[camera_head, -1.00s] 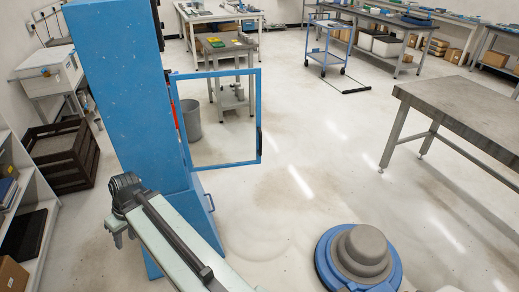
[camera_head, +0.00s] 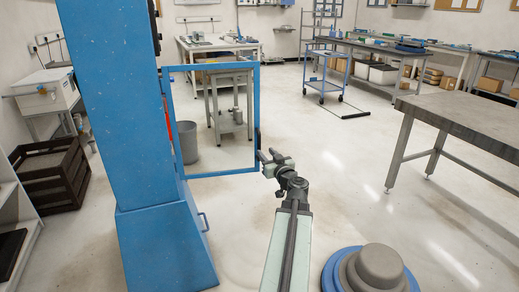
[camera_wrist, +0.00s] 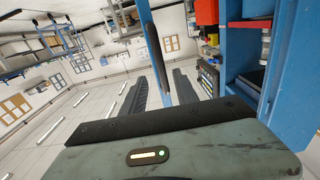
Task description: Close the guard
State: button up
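The guard is a blue rectangular frame (camera_head: 222,173), see-through in the middle, standing swung open to the right of the blue machine column (camera_head: 105,110). A dark handle sits on its outer upright edge; the handle also shows in the wrist view (camera_wrist: 170,43). My gripper (camera_head: 266,157) is at that outer edge, near the handle. In the wrist view my two dark gripper fingers (camera_wrist: 168,76) are apart, with the blue upright of the guard between them. A gap shows beside the upright; I cannot tell whether either finger touches it.
The wrist view shows the machine's open interior with a red box (camera_wrist: 206,12) and dark control panel. A grey-and-blue round object (camera_head: 372,272) is at front right. A grey workbench (camera_head: 470,115) stands right. A wooden crate (camera_head: 50,175) is left. The floor between is clear.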

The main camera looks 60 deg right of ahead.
aim_at(260, 146)
jog(key=x, duration=0.7)
jog(key=shift+w, duration=0.2)
grip_shut()
jog(key=shift+s, duration=0.1)
dwell(0.9)
